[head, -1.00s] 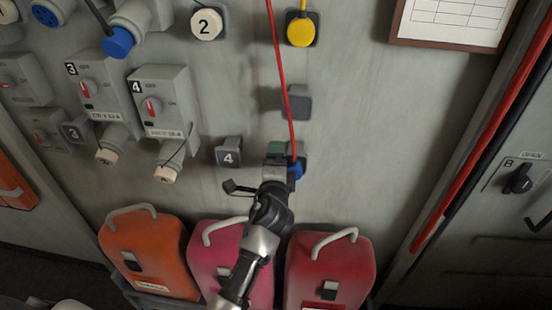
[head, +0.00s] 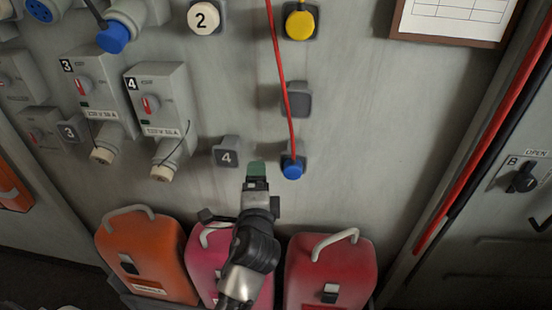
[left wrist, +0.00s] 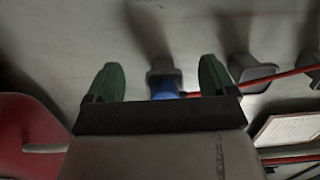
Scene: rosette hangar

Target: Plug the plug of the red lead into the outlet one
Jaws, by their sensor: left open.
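The blue plug (head: 292,169) of the red lead (head: 283,95) sits in a dark holder low on the grey wall. The lead runs up from it out of view. My left gripper (head: 257,170), with green fingers, is open and empty just left of the plug in the head view. In the left wrist view the open fingers (left wrist: 159,80) show the blue plug (left wrist: 165,88) beyond and between them, apart from both. No outlet marked one can be read in these frames. My right gripper is not in view.
Outlet boxes marked 3 (head: 98,88) and 4 (head: 158,105) are on the left wall. A yellow plug (head: 300,26) and an empty grey holder (head: 297,99) are above the blue plug. Orange (head: 146,255) and red (head: 328,272) canisters stand below, with a pink one between them.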

